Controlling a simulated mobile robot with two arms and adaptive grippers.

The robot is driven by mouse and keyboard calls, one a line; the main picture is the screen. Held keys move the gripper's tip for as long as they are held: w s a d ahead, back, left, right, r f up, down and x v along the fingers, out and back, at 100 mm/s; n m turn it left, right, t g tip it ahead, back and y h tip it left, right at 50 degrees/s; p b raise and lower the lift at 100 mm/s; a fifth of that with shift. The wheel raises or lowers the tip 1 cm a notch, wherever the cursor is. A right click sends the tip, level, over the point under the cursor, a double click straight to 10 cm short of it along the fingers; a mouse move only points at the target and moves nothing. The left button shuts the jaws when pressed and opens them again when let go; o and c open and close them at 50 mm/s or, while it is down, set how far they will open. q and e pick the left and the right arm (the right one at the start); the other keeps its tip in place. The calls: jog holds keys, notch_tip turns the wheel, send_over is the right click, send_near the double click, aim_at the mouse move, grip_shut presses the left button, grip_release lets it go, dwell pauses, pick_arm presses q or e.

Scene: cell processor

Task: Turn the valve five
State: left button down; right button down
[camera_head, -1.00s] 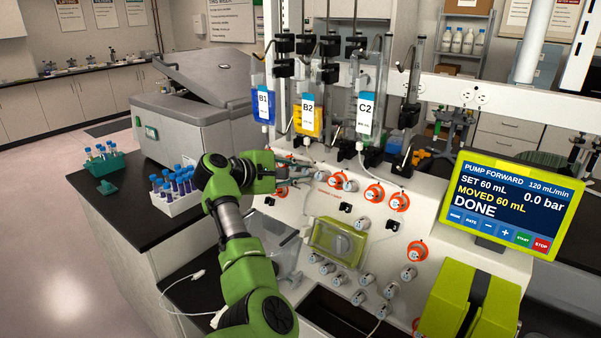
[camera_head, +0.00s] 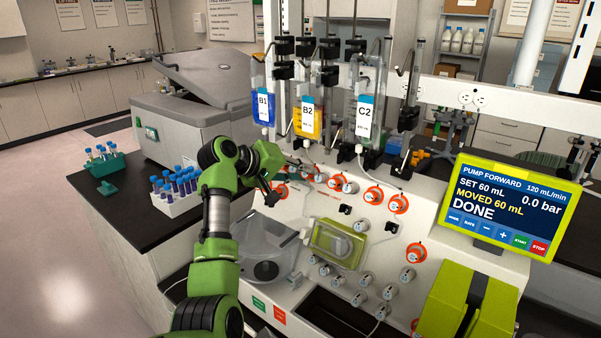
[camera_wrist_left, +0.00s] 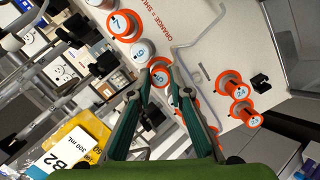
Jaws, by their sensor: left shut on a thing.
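Valve five (camera_wrist_left: 160,74) is a round pale knob marked 5 with an orange ring around its base, at the top centre of the left wrist view. In the head view it shows on the white sloped panel (camera_head: 336,181). My left gripper (camera_wrist_left: 158,82) has its two green-sided fingers closed in on valve five, one on each side of the knob. In the head view the left arm comes up from the bottom and its wrist reaches right over the panel. Part of the knob's sides is hidden by the fingertips. My right gripper is not in view.
Valve six (camera_wrist_left: 140,52), without visible orange, and valve seven (camera_wrist_left: 120,22), orange-ringed, are close by. Bags B1 (camera_head: 263,108), B2 (camera_head: 307,118) and C2 (camera_head: 365,115) hang above the panel. A screen (camera_head: 510,205) reads DONE. A bent clear tube (camera_wrist_left: 190,42) lies near the fingers.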

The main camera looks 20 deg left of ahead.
pick_arm(q)
jog(key=shift+f+m+y, duration=0.1)
jog(key=shift+m+y, duration=0.2)
jog(key=shift+m, duration=0.6)
jog(key=c, duration=1.9)
grip_release()
jog(key=shift+s+a+r, duration=0.25)
jog(key=shift+s+r, duration=0.1)
jog(key=shift+s, duration=0.05)
jog(key=v, duration=1.1)
